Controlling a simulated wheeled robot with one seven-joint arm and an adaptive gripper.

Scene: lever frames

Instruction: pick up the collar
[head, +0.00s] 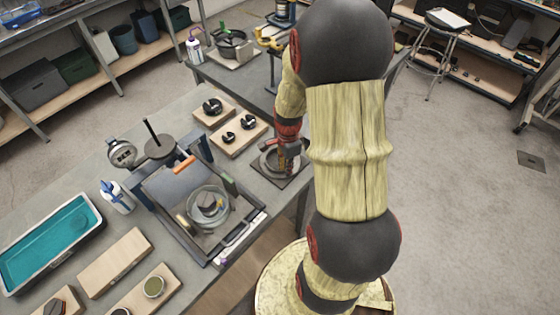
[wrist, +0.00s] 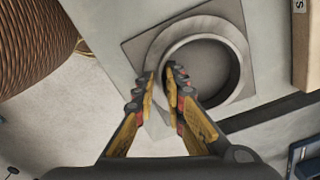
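The collar looks like a wide grey ring (wrist: 232,38) lying flat on a square grey plate (wrist: 133,46) in the wrist view. In the head view the ring (head: 268,163) sits on its plate at the bench's right edge, partly hidden by my gripper. My gripper (wrist: 162,70) is at the ring's left side, with one fingertip outside the wall and the other inside the opening. The fingertips are close together with a narrow gap, and the wall lies between them. Whether both fingers press on it is not clear. In the head view my gripper (head: 288,152) points down.
Wooden boards with black parts (head: 239,136) lie behind the ring. A grey tray (head: 232,243) holding a round glass dish (head: 226,212) stands to the left. A teal-filled basin (head: 45,245) is farther left. Open floor lies right of the bench.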

